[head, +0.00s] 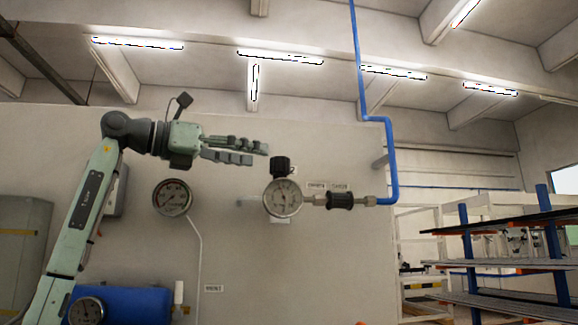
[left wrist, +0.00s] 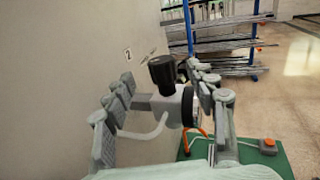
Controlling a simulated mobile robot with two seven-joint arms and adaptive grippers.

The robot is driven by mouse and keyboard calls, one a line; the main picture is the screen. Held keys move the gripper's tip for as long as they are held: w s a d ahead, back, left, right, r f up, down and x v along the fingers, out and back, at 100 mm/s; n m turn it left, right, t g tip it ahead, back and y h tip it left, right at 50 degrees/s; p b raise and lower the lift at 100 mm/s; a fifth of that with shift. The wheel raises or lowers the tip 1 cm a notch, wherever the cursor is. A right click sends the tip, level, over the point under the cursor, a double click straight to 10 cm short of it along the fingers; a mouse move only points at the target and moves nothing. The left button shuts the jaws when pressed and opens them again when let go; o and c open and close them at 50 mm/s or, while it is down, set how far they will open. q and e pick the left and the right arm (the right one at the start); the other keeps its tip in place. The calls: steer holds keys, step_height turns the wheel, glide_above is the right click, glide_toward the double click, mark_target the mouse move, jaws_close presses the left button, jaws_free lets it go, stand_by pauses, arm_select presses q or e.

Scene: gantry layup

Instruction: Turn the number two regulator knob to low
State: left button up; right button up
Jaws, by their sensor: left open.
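The number two regulator has a black knob (head: 281,165) on top of its body, above a round white-faced gauge (head: 283,197) on the pale wall panel. In the left wrist view the black knob (left wrist: 161,72) stands upright between my spread fingers, ahead of them, beside a "2" label (left wrist: 128,55). The gauge shows edge-on there (left wrist: 190,107). My left gripper (head: 260,153) is open and empty, pointing right, just above and left of the knob, with no clear contact. The knob's setting is too small to read. My right gripper is not in view.
Another gauge (head: 172,197) sits on the panel to the left. A black inline fitting (head: 340,200) joins the regulator to a blue pipe (head: 390,150) at right. A rack (head: 510,255) with loaded shelves stands at far right. The wall below the regulator is mostly clear.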

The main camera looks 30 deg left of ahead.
mark_target(280, 160)
arm_select(q)
steer(key=x, duration=0.6)
steer(key=shift+d+p, duration=0.15)
steer(key=shift+p, duration=0.15)
steer(key=shift+w+d, duration=0.3)
steer(key=shift+w, duration=0.25)
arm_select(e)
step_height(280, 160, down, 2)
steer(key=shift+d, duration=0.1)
arm_select(q)
steer(key=c, duration=1.2)
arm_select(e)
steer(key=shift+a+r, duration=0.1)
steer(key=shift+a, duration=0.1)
